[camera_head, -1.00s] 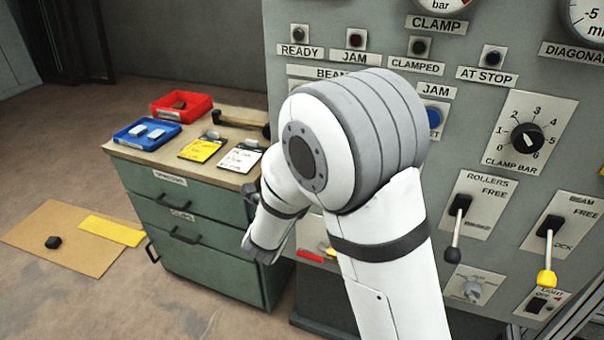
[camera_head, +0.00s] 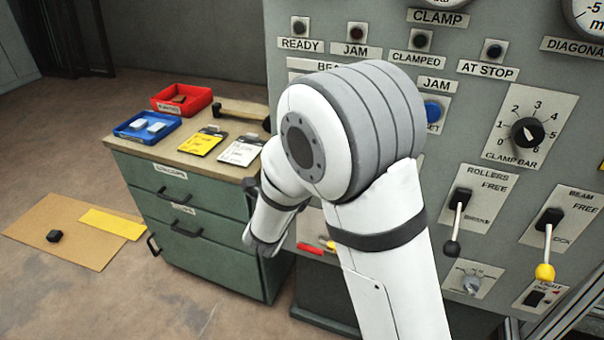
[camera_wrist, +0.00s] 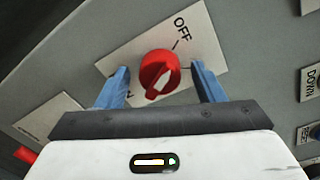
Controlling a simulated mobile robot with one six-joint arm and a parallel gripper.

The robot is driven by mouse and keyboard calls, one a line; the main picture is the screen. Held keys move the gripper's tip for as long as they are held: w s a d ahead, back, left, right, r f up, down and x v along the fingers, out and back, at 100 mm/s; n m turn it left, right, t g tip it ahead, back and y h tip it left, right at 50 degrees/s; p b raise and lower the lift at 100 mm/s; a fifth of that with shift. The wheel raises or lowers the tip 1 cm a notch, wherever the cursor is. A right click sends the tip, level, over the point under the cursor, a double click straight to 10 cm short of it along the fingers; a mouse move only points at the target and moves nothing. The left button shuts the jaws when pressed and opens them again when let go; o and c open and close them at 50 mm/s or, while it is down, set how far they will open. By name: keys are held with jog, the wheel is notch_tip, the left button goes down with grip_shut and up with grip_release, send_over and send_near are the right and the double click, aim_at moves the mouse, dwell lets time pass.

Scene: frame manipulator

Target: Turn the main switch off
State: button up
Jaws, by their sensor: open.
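The main switch is a red rotary knob (camera_wrist: 158,73) on a pale plate (camera_wrist: 203,45), seen in the wrist view. OFF is printed at the plate's upper right; the lower-left label is mostly hidden by a finger. The knob's white mark (camera_wrist: 160,87) points down and left, away from OFF. My gripper (camera_wrist: 159,69) is open, with one blue finger on each side of the knob. Gaps show between the fingers and the knob. In the head view my arm covers the switch and the fingertips.
The grey control panel (camera_head: 465,100) carries buttons, gauges, a clamp bar dial (camera_head: 527,134) and two levers right of my arm. A green cabinet (camera_head: 190,225) with trays and tags stands at left. In the wrist view, more labelled plates lie along the right edge.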

jog(key=v, duration=0.7)
jog(key=shift+s, duration=0.4)
jog(key=shift+a, duration=0.15)
